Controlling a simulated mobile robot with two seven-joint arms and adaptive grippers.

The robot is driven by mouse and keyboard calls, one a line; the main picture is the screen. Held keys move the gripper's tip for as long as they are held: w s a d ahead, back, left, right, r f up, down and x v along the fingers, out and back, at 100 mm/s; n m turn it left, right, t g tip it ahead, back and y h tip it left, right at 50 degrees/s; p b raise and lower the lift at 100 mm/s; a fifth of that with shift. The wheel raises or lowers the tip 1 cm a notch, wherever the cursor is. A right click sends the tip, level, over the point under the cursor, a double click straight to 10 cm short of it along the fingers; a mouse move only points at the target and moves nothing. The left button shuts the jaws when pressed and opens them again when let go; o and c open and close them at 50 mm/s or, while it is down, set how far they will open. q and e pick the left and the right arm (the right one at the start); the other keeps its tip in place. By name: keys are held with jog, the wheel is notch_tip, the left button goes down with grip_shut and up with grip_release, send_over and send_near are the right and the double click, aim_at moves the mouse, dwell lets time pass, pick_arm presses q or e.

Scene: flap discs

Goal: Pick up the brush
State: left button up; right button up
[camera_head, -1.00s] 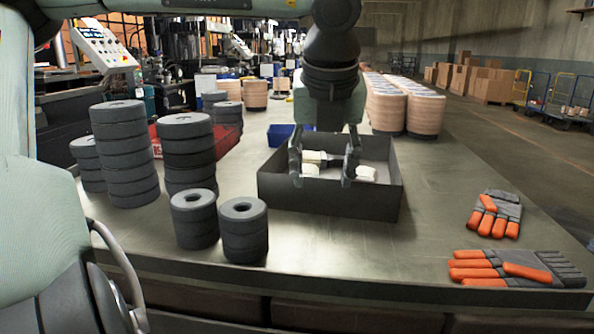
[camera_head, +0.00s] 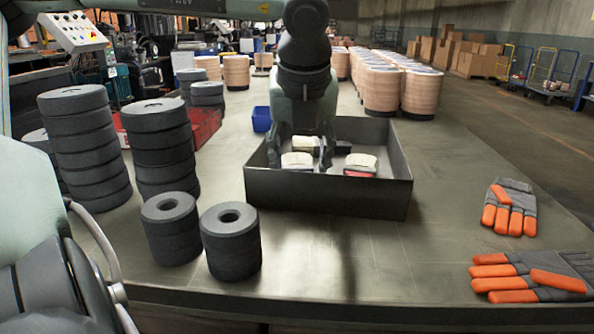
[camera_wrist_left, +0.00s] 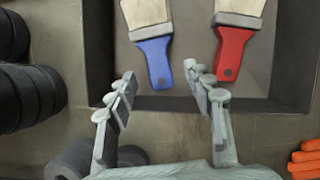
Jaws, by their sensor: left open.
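A brush with a blue handle (camera_wrist_left: 155,58) and pale bristles lies in the dark tray (camera_head: 330,196) in the left wrist view. A brush with a red handle (camera_wrist_left: 231,52) lies to its right. In the head view a pale brush head (camera_head: 361,160) shows at the right of the tray, above a bit of red. My left gripper (camera_wrist_left: 163,86) is open and empty, with the end of the blue handle between its fingertips in the picture. In the head view it (camera_head: 299,160) is over the left part of the tray and hides some of its contents. My right gripper is not in view.
Stacks of dark discs (camera_head: 83,145) stand left of the tray, with two short stacks (camera_head: 231,242) nearer the front edge. Orange and grey gloves (camera_head: 510,207) lie on the right. A blue bin (camera_head: 262,119) sits behind the tray.

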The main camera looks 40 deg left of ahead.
pick_arm(q)
jog(key=x, duration=0.4)
jog(key=shift+s+f, duration=0.1)
jog(key=shift+s, duration=0.1)
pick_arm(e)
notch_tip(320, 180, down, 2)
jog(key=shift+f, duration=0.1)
pick_arm(q)
jog(key=shift+c, duration=0.5)
grip_shut()
notch_tip(320, 180, up, 10)
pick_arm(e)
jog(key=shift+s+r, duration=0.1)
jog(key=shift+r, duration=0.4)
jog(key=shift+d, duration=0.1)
